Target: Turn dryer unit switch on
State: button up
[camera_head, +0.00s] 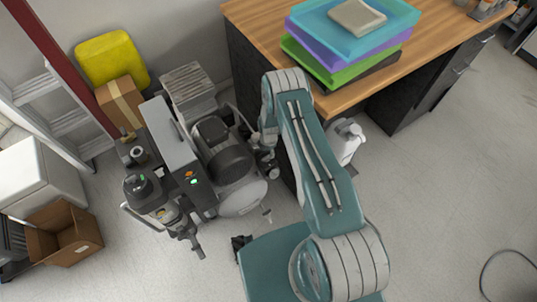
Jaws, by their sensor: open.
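The dryer unit (172,148) is a tall grey box on the compressor assembly at the left centre. Its dark front panel carries a small orange light or switch (189,174) and a green one (194,182). The switch positions are too small to read. My teal arm rises from the bottom, bends at the top and comes down beside the compressor. My gripper (268,164) is open, small and partly hidden by my arm. It is to the right of the dryer panel and apart from it, near the compressor's right side.
The compressor's dark motor (229,163) and pale tank (243,197) stand between my gripper and the panel. A wooden desk (258,20) with stacked coloured trays (340,62) is at the upper right. A white bottle (346,142) stands below it.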

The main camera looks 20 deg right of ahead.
notch_tip(320, 180, up, 8)
dwell(0.4)
dwell(0.4)
